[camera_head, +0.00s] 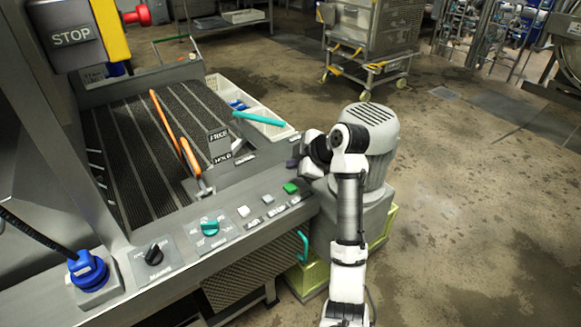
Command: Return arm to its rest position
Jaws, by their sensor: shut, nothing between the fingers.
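My arm rises from the bottom right of the head view and bends left at its top. My gripper (293,163) is small and dark at the end of the white wrist, above the right end of the grey control panel (185,262). It is shut and empty. A green button (290,187) lies just below it in the picture. I cannot tell how high the gripper is above the panel.
A grey vented motor-like housing (375,125) stands close behind my arm. A wheeled cage cart (375,40) stands at the back. The floor at right is clear.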

